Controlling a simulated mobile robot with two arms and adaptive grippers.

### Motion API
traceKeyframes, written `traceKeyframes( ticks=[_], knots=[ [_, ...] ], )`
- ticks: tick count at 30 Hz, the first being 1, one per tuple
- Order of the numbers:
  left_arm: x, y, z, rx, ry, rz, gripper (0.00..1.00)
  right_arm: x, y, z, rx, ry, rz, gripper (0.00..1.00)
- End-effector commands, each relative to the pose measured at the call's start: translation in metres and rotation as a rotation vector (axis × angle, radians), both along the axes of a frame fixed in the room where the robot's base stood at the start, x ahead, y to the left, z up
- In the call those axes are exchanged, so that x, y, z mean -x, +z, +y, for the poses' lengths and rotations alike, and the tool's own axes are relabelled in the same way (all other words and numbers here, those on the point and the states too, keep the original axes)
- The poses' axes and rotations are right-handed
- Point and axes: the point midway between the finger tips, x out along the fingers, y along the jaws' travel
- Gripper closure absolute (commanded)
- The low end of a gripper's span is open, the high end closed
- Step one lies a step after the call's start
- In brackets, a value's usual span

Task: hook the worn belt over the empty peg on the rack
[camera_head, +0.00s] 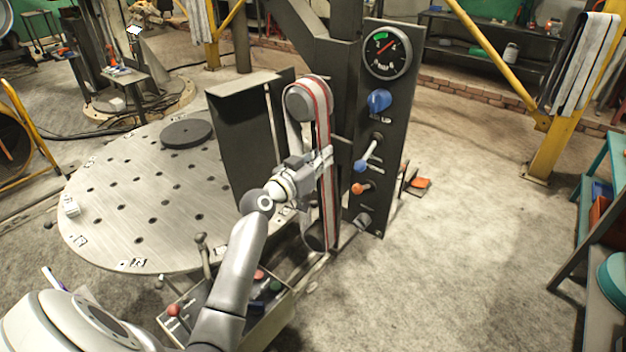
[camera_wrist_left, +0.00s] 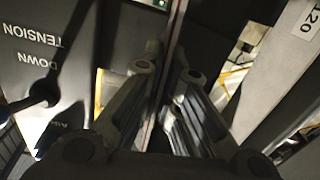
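The worn belt (camera_head: 327,125), pale with red edging, runs as an upright loop around an upper pulley (camera_head: 306,101) and a lower pulley (camera_head: 316,236) on the dark column. My left gripper (camera_head: 322,160) is at the belt's mid-height. In the left wrist view, its fingers (camera_wrist_left: 167,72) stand apart on either side of a thin strip that looks like the belt (camera_wrist_left: 155,105) edge-on. Whether they touch it cannot be told. Grey and white strips (camera_head: 578,65) hang from a yellow post at the right; no empty peg can be made out there. My right gripper is not in view.
A dark panel (camera_head: 368,210) with a gauge (camera_head: 387,50), blue knob (camera_head: 379,100) and levers stands right of the belt. A dark guard plate (camera_head: 240,140) stands left, beside the round perforated table (camera_head: 110,200). Floor to the right is open, up to a teal bench (camera_head: 590,180).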

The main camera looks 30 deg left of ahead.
Motion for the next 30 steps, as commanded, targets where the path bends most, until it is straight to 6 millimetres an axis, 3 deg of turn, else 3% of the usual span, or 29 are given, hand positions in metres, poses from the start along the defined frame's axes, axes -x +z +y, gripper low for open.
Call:
traceKeyframes(
  ticks=[16, 30],
  knots=[
    [0.001, 0.004, -0.001, -0.002, 0.000, -0.001, 1.00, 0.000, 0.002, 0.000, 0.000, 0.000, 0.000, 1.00],
    [0.019, 0.004, 0.001, -0.003, 0.001, -0.001, 1.00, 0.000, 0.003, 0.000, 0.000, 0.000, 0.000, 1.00]
  ],
)
